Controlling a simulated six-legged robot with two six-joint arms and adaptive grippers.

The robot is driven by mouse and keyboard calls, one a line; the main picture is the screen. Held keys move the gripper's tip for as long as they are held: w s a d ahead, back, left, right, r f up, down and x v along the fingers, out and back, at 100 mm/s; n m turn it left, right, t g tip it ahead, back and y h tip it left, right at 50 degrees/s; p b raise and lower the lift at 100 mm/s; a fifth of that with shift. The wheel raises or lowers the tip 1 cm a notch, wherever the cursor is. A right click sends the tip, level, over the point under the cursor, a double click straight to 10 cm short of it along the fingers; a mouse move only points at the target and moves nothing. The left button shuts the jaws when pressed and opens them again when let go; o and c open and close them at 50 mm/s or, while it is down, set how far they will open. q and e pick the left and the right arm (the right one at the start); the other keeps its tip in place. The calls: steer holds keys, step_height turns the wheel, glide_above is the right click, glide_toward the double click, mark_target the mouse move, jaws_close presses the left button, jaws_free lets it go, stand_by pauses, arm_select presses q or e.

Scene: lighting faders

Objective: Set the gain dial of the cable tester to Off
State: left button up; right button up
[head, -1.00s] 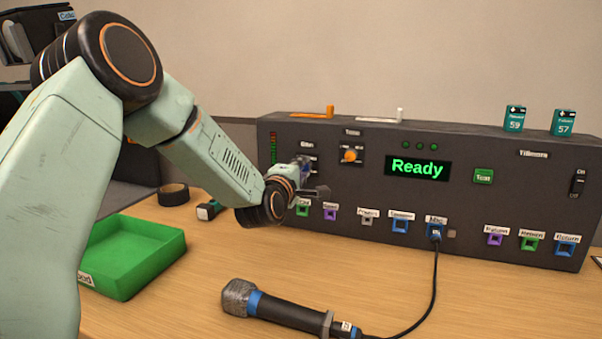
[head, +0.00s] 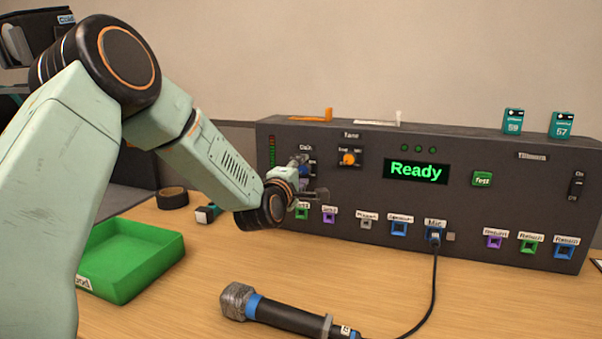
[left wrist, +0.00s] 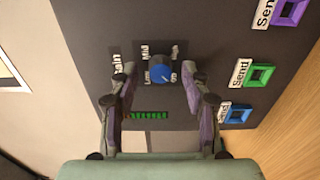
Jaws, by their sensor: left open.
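The cable tester (head: 480,215) is a long dark grey box at the back of the table, with a green "Ready" display (head: 415,171). Its gain dial (left wrist: 160,76) is a round blue knob with a white mark, with small labels around it. I cannot read surely which label the mark faces. My left gripper (head: 311,178) is at the panel's left part and mostly covers the dial in the head view. In the left wrist view my left gripper (left wrist: 159,73) is open, one finger on each side of the dial. I cannot tell whether they touch it. My right gripper is not in view.
An orange tone dial (head: 349,159) sits right of the gain dial. Coloured sockets line the panel's lower edge, with a cable in one (head: 435,235). A microphone (head: 285,312) lies in front. A green tray (head: 165,270) and black tape roll (head: 172,198) are at left.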

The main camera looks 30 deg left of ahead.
arm_select(q)
steer(key=shift+s, duration=0.15)
steer(key=v, duration=1.1)
steer(key=shift+s+d, duration=0.25)
steer(key=shift+s, duration=0.1)
